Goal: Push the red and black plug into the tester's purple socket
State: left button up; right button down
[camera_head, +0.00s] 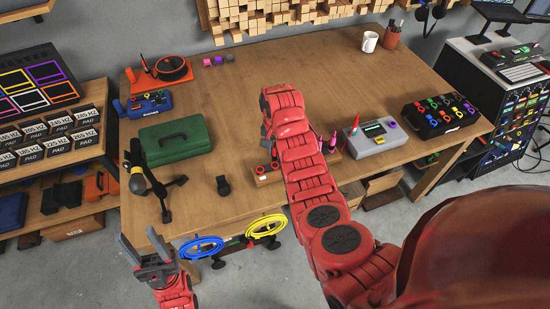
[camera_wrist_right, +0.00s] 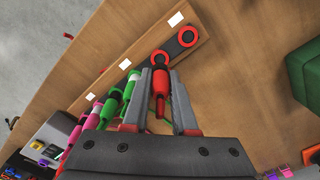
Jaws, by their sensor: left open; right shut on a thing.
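My right gripper (camera_wrist_right: 160,75) is shut on a red plug (camera_wrist_right: 160,90), which it grips between its fingers at the wooden rack (camera_wrist_right: 205,52). The plug's end meets a red ring on a black piece of the rack; I cannot tell how deep it sits. My left gripper (camera_head: 152,254) is open and empty before the table's front edge.
Green and pink plugs (camera_wrist_right: 112,103) stand beside the held plug. A green case (camera_head: 174,141), a black stand (camera_head: 165,187) and blue and yellow cable coils (camera_head: 265,226) lie to the left. A black box with coloured rings (camera_head: 440,114) is right of the tester. The table's back middle is clear.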

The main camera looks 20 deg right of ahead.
jog(key=shift+s+a+f, duration=0.1)
jog(key=shift+s+f, duration=0.05)
jog(key=shift+s, duration=0.45)
jog(key=shift+s+a+f, duration=0.1)
jog(key=shift+s, duration=0.45)
jog(key=s+a+r+p, duration=0.1)
jog(key=s+a+p, duration=0.2)
jog(key=s+p, duration=0.5)
jog(key=s, duration=0.5)
jog(key=shift+s+r, duration=0.2)
jog(key=shift+r, duration=0.15)
jog(key=shift+a+f, duration=0.1)
notch_tip(320, 180, down, 12)
jog(key=s+d+n+b, duration=0.1)
jog(key=s+n+b, duration=0.1)
jog(key=n+b, duration=0.6)
jog(key=shift+s+n+b, duration=0.2)
jog(key=shift+n+b, duration=0.1)
jog(key=shift+b, duration=0.9)
